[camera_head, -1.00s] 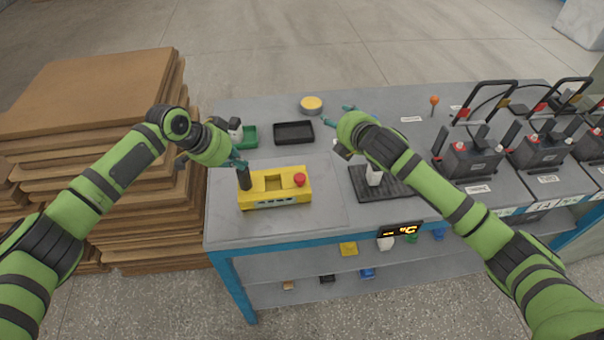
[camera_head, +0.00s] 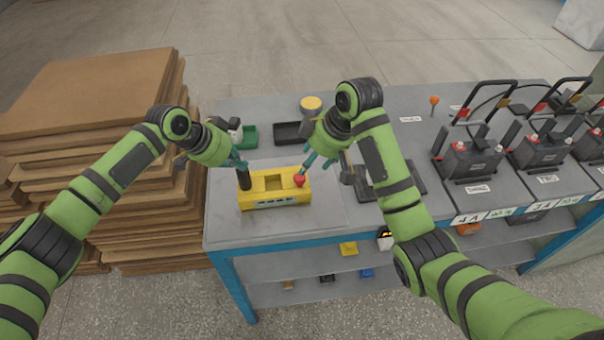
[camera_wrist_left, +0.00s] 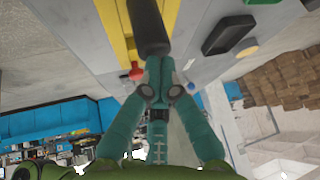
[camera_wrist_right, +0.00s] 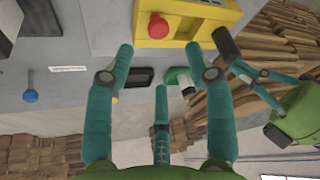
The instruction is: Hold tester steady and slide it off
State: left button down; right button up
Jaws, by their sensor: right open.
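The yellow tester (camera_head: 275,202) sits on the grey bench, with a red knob (camera_head: 299,181) at its right end and an upright black handle (camera_head: 244,180) at its left end. My left gripper (camera_head: 239,164) is shut on the top of the black handle, which also shows between its fingers in the left wrist view (camera_wrist_left: 150,28). My right gripper (camera_head: 316,166) is open just above and beside the red knob. In the right wrist view the red knob (camera_wrist_right: 158,26) lies ahead, between the two fingertips (camera_wrist_right: 160,47) and not gripped.
Black batteries (camera_head: 472,160) line the right. Cardboard (camera_head: 90,90) is stacked left.

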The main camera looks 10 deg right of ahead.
aim_at(300, 177)
jog(key=x, duration=0.9)
jog(key=shift+d, duration=0.1)
grip_shut()
